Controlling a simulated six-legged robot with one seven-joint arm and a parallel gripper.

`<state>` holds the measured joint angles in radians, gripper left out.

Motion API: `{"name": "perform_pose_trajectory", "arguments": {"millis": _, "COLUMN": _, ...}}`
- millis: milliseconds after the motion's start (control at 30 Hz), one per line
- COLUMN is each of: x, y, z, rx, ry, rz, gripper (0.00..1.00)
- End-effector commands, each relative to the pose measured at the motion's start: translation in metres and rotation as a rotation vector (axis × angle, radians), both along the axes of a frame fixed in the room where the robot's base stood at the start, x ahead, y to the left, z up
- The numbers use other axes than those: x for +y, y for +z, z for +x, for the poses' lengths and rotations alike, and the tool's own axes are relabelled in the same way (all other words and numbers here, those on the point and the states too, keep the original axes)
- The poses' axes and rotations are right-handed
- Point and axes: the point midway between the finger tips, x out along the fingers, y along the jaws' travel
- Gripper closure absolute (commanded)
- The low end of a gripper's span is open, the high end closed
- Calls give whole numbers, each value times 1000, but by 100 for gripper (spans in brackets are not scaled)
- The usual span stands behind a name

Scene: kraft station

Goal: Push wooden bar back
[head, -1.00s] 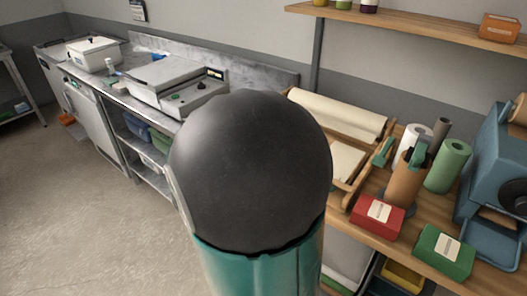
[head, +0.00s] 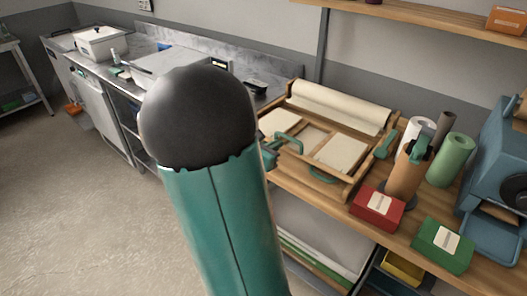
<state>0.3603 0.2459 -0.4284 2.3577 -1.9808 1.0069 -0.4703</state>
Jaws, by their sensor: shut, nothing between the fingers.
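A wooden paper station (head: 357,190) stands on the wooden bench, with a wide cream paper roll (head: 340,107) across its back and cream sheets (head: 341,153) lying in front of it. A wooden bar (head: 302,170) runs along its front side. Teal handle-like parts, one (head: 290,141) at the left and one (head: 322,177) at the front, lie at the bar; which part they belong to is unclear. My teal arm with its dark round joint fills the middle-left and hides the station's left edge.
Right of the station stand a brown roll holder (head: 406,175), a green roll (head: 449,160), a red box (head: 377,208), a green box (head: 443,246) and a blue machine (head: 492,185). A shelf (head: 430,20) hangs above. The floor (head: 85,200) at left is clear.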

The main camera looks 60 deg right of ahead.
Motion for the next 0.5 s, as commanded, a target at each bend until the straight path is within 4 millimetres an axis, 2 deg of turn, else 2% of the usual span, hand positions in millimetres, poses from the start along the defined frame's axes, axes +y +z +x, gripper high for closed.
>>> {"name": "perform_pose_trajectory", "arguments": {"millis": 100, "x": -19, "y": -4, "z": -3, "rx": 2, "ry": -1, "rz": 0, "gripper": 100}}
{"name": "perform_pose_trajectory", "arguments": {"millis": 200, "x": -28, "y": -6, "z": -4, "rx": 0, "ry": 2, "rz": 1, "gripper": 100}}
{"name": "perform_pose_trajectory", "arguments": {"millis": 500, "x": -34, "y": -7, "z": -4, "rx": -1, "ry": 4, "rz": 0, "gripper": 100}}
